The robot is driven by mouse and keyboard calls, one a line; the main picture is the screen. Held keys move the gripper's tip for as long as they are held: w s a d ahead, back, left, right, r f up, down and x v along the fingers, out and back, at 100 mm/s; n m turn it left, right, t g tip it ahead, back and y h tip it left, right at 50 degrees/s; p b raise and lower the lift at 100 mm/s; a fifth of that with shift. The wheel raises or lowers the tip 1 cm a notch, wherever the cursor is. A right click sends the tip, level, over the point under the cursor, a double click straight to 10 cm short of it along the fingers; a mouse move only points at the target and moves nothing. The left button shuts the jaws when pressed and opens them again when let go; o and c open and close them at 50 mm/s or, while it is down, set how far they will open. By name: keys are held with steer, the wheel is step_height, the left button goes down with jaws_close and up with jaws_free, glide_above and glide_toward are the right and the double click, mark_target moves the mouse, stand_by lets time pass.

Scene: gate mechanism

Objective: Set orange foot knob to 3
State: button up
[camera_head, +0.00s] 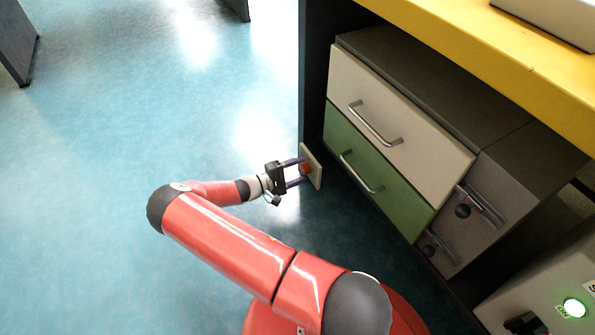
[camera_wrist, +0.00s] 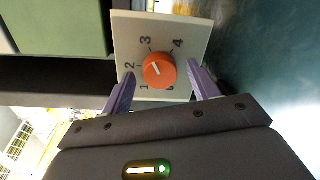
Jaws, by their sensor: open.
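The orange knob (camera_wrist: 159,70) sits on a pale plate (camera_wrist: 192,32) with dark numbers around it, in the wrist view. A short white mark on the knob points to the left side, seemingly near the 2. The 3 lies at the upper left of the knob and the 4 at the upper right. My gripper (camera_wrist: 161,69) is open, with one purple finger on each side of the knob; I cannot tell if either touches it. In the head view the knob (camera_head: 306,168) shows small between my fingers, on the plate (camera_head: 315,173) by the desk's dark leg.
A drawer cabinet with a cream drawer (camera_head: 395,110) and a green drawer (camera_head: 365,175) stands right of the plate, under a yellow desktop (camera_head: 490,55). A grey box with a lit green button (camera_head: 574,307) is at the lower right. Blue floor (camera_head: 100,130) is clear on the left.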

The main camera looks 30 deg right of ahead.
steer(key=a, duration=0.7)
steer(key=shift+a+r, duration=0.2)
steer(key=shift+a, duration=0.2)
steer(key=s+a+r+m+g+y+p, duration=0.1)
steer(key=s+r+m+y+p, duration=0.2)
steer(key=r, duration=0.7)
steer(key=s+a+r+y+p, duration=0.1)
steer(key=s+r+y, duration=0.4)
steer(key=r, duration=0.6)
steer(key=s+a+r+m+g+y+p, duration=0.1)
steer(key=s+r+m+y+p, duration=0.3)
steer(key=r, duration=0.6)
steer(key=s+a+r+n+t+y+p, duration=0.1)
steer(key=s+a+r+t+y, duration=0.1)
steer(key=s+r, duration=0.5)
steer(key=s+a+r+n+t+y+p, duration=0.2)
steer(key=s+r+t, duration=0.3)
steer(key=s+r, duration=0.3)
step_height(320, 180, up, 3)
steer(key=shift+a+r+t+y, duration=0.2)
steer(key=shift+t+y, duration=0.1)
steer(key=shift+y, duration=0.4)
